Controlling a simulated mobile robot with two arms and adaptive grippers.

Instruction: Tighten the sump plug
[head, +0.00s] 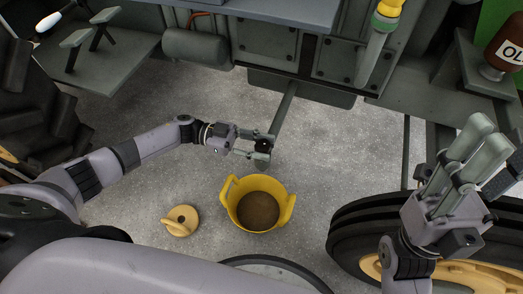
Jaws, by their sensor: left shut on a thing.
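My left gripper (262,148) is out over the concrete floor, just behind the yellow bucket (282,208). It is shut on a small dark thing (263,144) at the lower end of a grey-green bar (284,108). I cannot tell whether this is the sump plug or part of the bar. The bar runs up to the grey-green underside of the tractor (300,86). The bucket stands upright with brown liquid in it. My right gripper (482,138) is raised at the right with its fingers pointing up; its opening is unclear and I see nothing in it.
A black tyre with a yellow rim (345,232) is at the lower right. A dark oil bottle (505,48) stands at the upper right. Floor (130,115) is clear at the left.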

